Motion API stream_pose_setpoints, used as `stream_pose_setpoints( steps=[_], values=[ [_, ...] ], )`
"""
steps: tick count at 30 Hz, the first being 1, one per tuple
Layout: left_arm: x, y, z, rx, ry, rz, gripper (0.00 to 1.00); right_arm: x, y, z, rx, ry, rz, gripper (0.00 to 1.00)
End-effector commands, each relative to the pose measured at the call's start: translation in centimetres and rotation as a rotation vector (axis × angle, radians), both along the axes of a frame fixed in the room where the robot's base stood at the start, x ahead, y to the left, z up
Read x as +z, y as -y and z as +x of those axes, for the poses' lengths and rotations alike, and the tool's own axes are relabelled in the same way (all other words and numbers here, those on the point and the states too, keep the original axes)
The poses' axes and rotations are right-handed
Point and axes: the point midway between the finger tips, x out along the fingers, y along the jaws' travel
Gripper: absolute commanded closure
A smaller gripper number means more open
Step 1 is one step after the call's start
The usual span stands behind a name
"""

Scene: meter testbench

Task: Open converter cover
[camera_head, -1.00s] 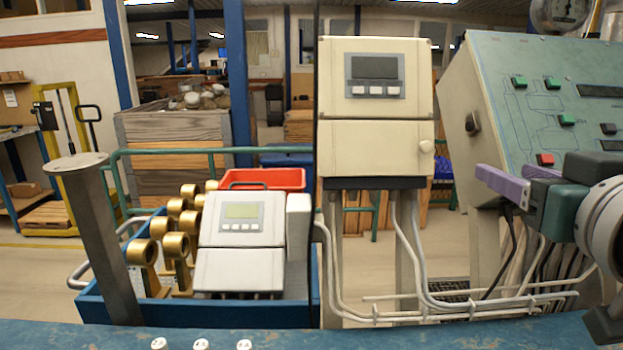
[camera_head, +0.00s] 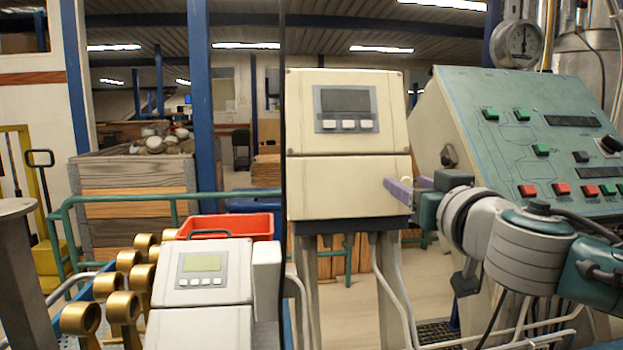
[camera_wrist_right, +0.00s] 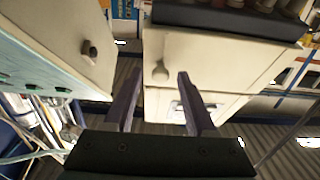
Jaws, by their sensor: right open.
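The converter (camera_head: 345,135) is a cream wall box with a dark display and several buttons on its upper part. Its lower cover (camera_head: 340,188) is a plain cream panel that looks closed. My right gripper (camera_head: 403,184) is open at the cover's right edge, by the knob. In the right wrist view the knob appears between the two purple fingertips (camera_wrist_right: 158,77), a little beyond them. I cannot tell whether they touch it. My left gripper is out of view.
A green sloped control panel (camera_head: 530,140) with buttons stands close on the right, behind my right arm. A grey meter device (camera_head: 205,275) and several brass fittings (camera_head: 123,307) stand lower left, with a red crate (camera_head: 230,227) behind. Pipes run below the converter.

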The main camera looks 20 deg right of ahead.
Motion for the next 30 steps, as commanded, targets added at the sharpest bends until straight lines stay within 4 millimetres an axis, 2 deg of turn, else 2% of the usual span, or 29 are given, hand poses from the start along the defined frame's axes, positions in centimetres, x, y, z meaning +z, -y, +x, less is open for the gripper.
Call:
stream_pose_setpoints(
  steps=[11,26,30],
  values=[
    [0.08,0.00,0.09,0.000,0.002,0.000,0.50,-0.04,0.13,0.61,0.000,-0.001,0.001,0.44],
    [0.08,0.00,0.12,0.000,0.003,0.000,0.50,-0.04,0.13,0.59,0.000,-0.001,0.000,0.98],
    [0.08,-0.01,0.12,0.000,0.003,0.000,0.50,-0.03,0.13,0.59,0.000,-0.001,0.000,1.00]
  ],
)
